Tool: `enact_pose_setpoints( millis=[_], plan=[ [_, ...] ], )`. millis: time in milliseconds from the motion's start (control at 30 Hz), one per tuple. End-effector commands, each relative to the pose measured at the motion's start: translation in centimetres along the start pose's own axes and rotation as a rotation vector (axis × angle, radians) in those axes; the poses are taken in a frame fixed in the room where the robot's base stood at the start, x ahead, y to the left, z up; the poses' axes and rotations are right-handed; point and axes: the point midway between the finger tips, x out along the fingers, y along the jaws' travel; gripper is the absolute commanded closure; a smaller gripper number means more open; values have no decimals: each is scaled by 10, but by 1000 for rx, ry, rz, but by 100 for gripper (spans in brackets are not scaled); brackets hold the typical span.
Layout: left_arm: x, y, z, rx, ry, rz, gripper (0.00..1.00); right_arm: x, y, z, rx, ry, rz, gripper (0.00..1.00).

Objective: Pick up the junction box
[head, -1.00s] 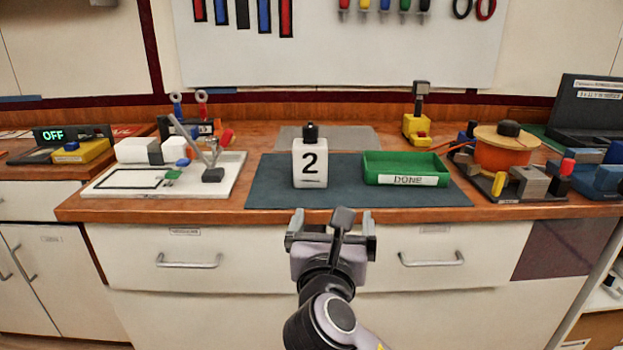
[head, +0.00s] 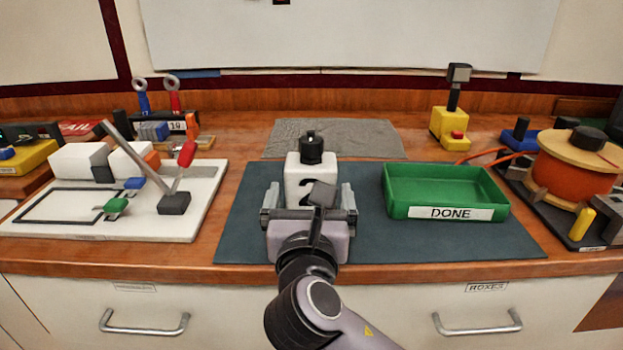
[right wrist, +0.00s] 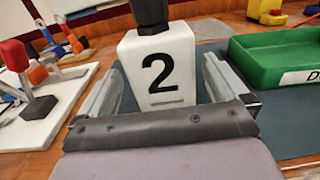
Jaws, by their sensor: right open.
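The junction box (head: 298,174) is a white block with a black "2" on its front and a black knob on top. It stands upright on the dark mat, and my right gripper partly hides its lower front in the head view. In the right wrist view the box (right wrist: 158,75) stands between the two fingers, and I cannot tell whether they touch it. My right gripper (head: 309,192) is open, with one finger on each side of the box; it also shows in the right wrist view (right wrist: 160,92). My left gripper is not in view.
A green tray labelled DONE (head: 398,205) sits on the mat to the right. A white board (head: 60,228) with a red-handled lever lies left. An orange spool (head: 572,180) and a yellow device (head: 447,125) stand right. A grey pad (head: 370,140) lies behind the box.

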Motion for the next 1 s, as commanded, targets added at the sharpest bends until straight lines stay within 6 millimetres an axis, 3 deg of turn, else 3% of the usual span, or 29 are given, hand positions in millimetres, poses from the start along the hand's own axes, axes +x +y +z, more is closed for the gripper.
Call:
enact_pose_setpoints(
  millis=[500, 833, 867, 1000],
  plan=[
    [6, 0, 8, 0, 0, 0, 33, 60, -1, -3, 0, -1, -1, 0],
    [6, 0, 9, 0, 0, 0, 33, 67, -1, -2, 1, 0, 1, 0],
    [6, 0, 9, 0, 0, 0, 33, 67, -1, -2, 1, 0, 1, 3],
    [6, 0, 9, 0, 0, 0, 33, 67, -1, -2, 1, 0, 1, 49]
  ],
)
